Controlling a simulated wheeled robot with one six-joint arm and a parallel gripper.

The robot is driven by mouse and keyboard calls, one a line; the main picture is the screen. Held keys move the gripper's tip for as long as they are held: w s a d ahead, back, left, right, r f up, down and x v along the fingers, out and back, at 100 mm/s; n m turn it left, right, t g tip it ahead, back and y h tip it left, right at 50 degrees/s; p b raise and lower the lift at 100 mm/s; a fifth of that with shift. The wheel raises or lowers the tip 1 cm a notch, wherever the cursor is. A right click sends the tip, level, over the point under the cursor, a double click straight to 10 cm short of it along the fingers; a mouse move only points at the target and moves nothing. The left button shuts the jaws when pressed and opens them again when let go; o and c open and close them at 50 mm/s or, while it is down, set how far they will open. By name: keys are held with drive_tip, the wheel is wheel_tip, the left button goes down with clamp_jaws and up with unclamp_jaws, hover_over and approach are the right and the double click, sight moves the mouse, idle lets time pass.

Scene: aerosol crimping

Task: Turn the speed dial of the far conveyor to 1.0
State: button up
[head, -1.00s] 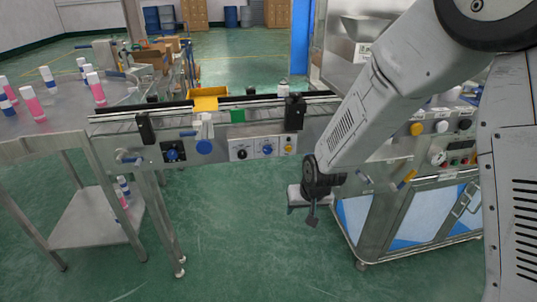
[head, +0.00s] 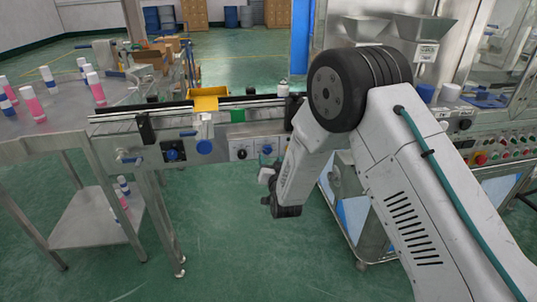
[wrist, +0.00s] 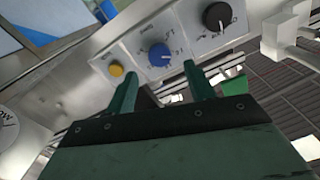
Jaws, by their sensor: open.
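The conveyor's front panel (head: 233,156) carries a black dial (head: 242,154) and a blue dial (head: 267,150); my arm covers its right end. In the wrist view the black dial (wrist: 217,17) is at the top right, the blue dial (wrist: 159,55) near the middle and a yellow button (wrist: 116,70) to the left. The lettering is too small to read. My gripper (wrist: 160,72) is open and empty, its two green fingers apart below the blue dial in the picture. I cannot tell whether they touch anything. The head view mostly hides the gripper behind my wrist.
Another blue dial (head: 172,153) and a blue knob (head: 204,147) sit further left on the conveyor. A steel table (head: 40,128) with pink and white bottles stands at the left. A machine with buttons (head: 480,158) stands at the right. Open floor lies in front.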

sight(267, 151)
drive_tip(key=x, duration=0.5)
drive_tip(key=shift+w, duration=0.1)
drive_tip(key=c, duration=1)
drive_tip(key=shift+n, duration=0.3)
drive_tip(key=n, duration=0.5)
drive_tip(key=shift+n, duration=0.3)
drive_tip(key=n, duration=0.5)
drive_tip(key=shift+a+n, duration=0.1)
drive_tip(key=shift+n, duration=0.2)
